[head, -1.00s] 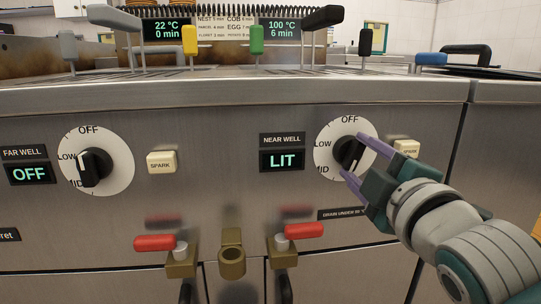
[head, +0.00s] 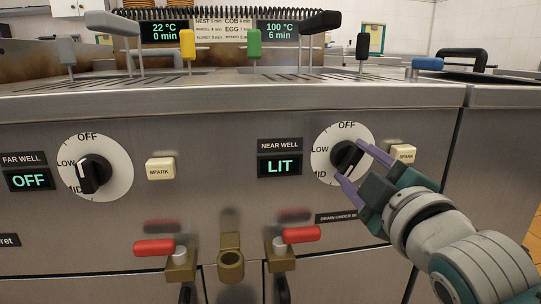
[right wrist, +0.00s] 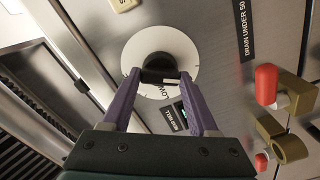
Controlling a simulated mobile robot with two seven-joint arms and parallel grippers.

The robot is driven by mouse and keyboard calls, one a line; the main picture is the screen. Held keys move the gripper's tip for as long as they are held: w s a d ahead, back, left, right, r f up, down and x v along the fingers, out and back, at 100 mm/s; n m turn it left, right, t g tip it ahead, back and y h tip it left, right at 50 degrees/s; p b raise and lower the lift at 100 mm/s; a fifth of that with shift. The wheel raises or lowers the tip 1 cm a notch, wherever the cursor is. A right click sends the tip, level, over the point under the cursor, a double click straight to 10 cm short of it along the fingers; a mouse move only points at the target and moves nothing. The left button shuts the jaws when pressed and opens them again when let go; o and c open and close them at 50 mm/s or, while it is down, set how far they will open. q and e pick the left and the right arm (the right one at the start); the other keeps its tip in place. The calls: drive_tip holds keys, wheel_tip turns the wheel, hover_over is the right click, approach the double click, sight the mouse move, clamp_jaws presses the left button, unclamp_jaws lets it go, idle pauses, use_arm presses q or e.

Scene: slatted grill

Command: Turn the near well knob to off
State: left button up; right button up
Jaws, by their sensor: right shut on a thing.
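The near well knob (head: 344,157) is black on a white dial marked OFF, LOW and MID, at the right of the steel front panel. The near well display (head: 280,166) reads LIT. My right gripper (head: 351,166) reaches in from the right with its purple fingers on either side of the knob, shut on it. In the right wrist view the knob (right wrist: 159,66) sits between the fingertips (right wrist: 159,80), partly hidden by them. The knob's pointer is hard to read behind the fingers. My left gripper is not in view.
The far well knob (head: 92,173) and its OFF display (head: 29,179) are at the left. A cream spark button (head: 403,153) is close beside my right gripper. Red-handled taps (head: 297,236) and a brass spout (head: 230,258) stick out below. Coloured levers (head: 254,46) stand on top.

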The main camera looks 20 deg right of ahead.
drive_tip(key=m+p, duration=0.2)
drive_tip(key=m, duration=0.1)
drive_tip(key=shift+r+m, duration=0.2)
drive_tip(key=shift+m, duration=0.1)
drive_tip(key=m+p, duration=0.2)
drive_tip(key=m, duration=0.1)
drive_tip(key=shift+m, duration=0.3)
drive_tip(key=m+p, duration=0.1)
drive_tip(key=m, duration=0.2)
drive_tip(key=shift+f+m+p, duration=0.1)
drive_tip(key=shift+m+p, duration=0.2)
drive_tip(key=shift+p, duration=0.05)
drive_tip(key=m+p, duration=0.1)
drive_tip(key=m, duration=0.2)
drive_tip(key=shift+m, duration=0.3)
drive_tip(key=m, duration=0.4)
drive_tip(key=shift+m+p, duration=0.3)
drive_tip(key=shift+p, duration=0.1)
drive_tip(key=m, duration=0.3)
drive_tip(key=shift+f+m, duration=0.1)
drive_tip(key=shift+m, duration=0.2)
drive_tip(key=m, duration=0.3)
drive_tip(key=shift+m, duration=0.3)
drive_tip(key=shift+m+b, duration=0.4)
drive_tip(key=shift+m, duration=1.5)
